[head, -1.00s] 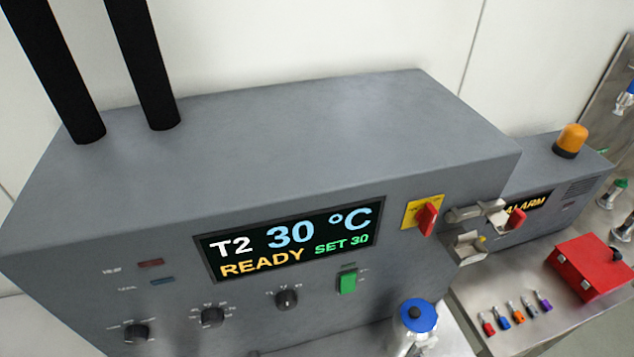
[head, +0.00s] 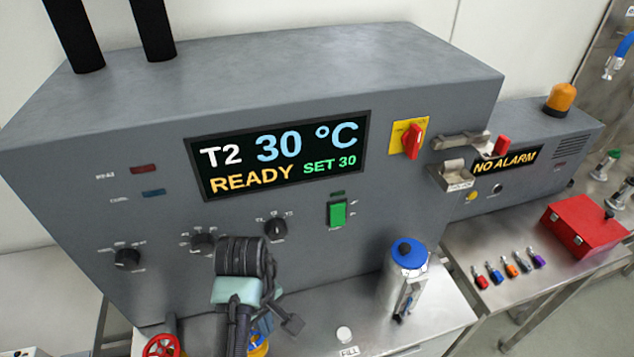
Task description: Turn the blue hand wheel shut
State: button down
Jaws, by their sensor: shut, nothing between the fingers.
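A blue part (head: 263,329), which looks like the blue hand wheel, shows low in the head view, just right of my forearm. My arm covers much of it, and a yellow part sits just below it. My gripper (head: 290,322) hangs at the lower middle, in front of the grey unit, beside and slightly right of the blue part. It is shut and empty. I cannot tell whether it touches the blue part. How far the wheel is turned is hidden.
A red hand wheel (head: 162,346) is at the bottom left. The grey unit (head: 300,75) reads T2 30 °C, READY. A blue-lidded steel flask (head: 408,270) stands right of my gripper. A red box (head: 585,226) is farther right.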

notch_tip(320, 180, down, 7)
jog(key=b, duration=0.6)
jog(key=shift+s+a, duration=0.2)
jog(key=shift+a, duration=0.2)
jog(key=shift+w+a, duration=0.2)
jog(key=shift+a, duration=0.2)
dwell(0.5)
jog(key=shift+s+a+r+p, duration=0.1)
jog(key=shift+s+a+p, duration=0.25)
jog(key=shift+p, duration=1.7)
jog(key=shift+s+d+p, duration=0.2)
jog(key=shift+p, duration=0.45)
notch_tip(320, 180, up, 6)
jog(key=p, duration=0.6)
send_over(262, 340)
jog(key=s, duration=0.2)
jog(key=shift+d, duration=0.15)
